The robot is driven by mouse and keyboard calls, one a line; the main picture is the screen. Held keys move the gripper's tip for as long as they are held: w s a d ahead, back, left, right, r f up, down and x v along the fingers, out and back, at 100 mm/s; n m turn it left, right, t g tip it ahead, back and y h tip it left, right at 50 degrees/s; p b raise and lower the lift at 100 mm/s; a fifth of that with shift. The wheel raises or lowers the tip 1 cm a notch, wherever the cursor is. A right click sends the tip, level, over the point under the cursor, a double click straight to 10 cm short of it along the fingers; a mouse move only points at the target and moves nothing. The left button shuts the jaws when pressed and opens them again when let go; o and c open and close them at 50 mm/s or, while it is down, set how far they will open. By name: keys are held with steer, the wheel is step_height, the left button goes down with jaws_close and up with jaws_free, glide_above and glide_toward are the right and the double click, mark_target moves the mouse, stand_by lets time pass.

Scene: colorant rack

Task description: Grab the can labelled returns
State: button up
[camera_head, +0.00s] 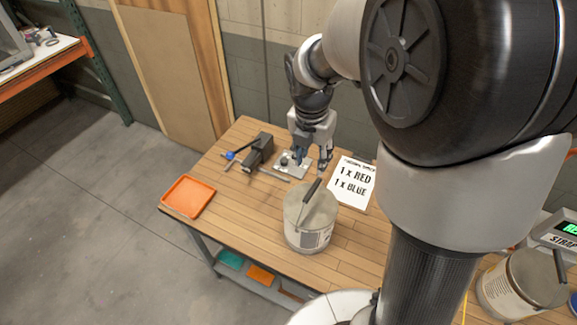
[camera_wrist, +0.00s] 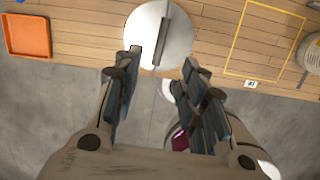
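A pale metal can (camera_head: 304,235) with a lid and a dark bar handle stands upright on the wooden table. Its side label is too small to read. In the wrist view its round lid (camera_wrist: 180,45) and handle are at top centre, just beyond my fingertips. A second similar can (camera_head: 515,290) stands at the lower right, and its label is unreadable too. Part of a can (camera_wrist: 313,52) shows at the right edge of the wrist view. My gripper (camera_head: 312,160) is above the table behind the first can; the wrist view shows its fingers (camera_wrist: 160,72) apart and empty.
A sign (camera_head: 352,183) reading "1 x RED, 1 x BLUE" lies right of the first can. An orange tray (camera_head: 188,197) is at the table's left corner. A dark clamp-like device (camera_head: 258,152) and a metal plate (camera_head: 291,165) lie near my gripper. A scale display (camera_head: 565,230) is at right.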

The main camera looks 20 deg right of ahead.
mark_target(312, 189)
steer(key=f, duration=0.3)
steer(key=d+f+b, duration=0.1)
steer(key=f, duration=0.3)
steer(key=w+f, duration=0.1)
steer(key=f, duration=0.3)
steer(key=shift+d, duration=0.15)
steer(key=shift+w+d+f+b, duration=0.15)
steer(key=shift+f+b, duration=0.5)
steer(key=shift+f, duration=1.95)
steer(key=shift+f, duration=0.25)
steer(key=shift+c, duration=0.4)
jaws_close()
